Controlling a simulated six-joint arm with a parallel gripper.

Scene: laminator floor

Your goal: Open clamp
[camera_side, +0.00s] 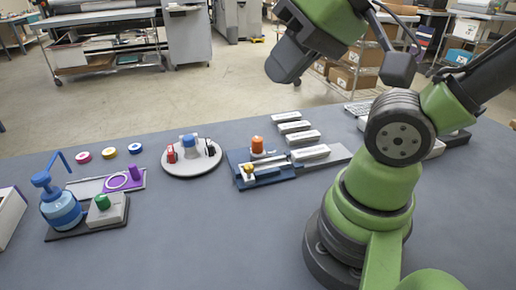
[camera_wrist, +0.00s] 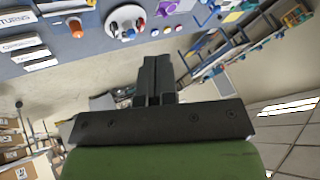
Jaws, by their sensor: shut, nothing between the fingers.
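A blue fixture (camera_side: 240,170) lies mid-table in the side view. The orange knob also shows at the upper left of the wrist view (camera_wrist: 75,28). My gripper (camera_wrist: 153,62) has its dark fingers together and empty in the wrist view. It is raised well clear of the table, touching nothing. In the side view its fingertips cannot be made out.
White label blocks (camera_side: 296,128) lie beside the fixture. A round white plate (camera_side: 191,158) holds red and blue parts. At left stand a blue pump bottle (camera_side: 60,205), a green-knobbed box (camera_side: 106,208) and a purple part (camera_side: 124,180). The front middle of the table is bare.

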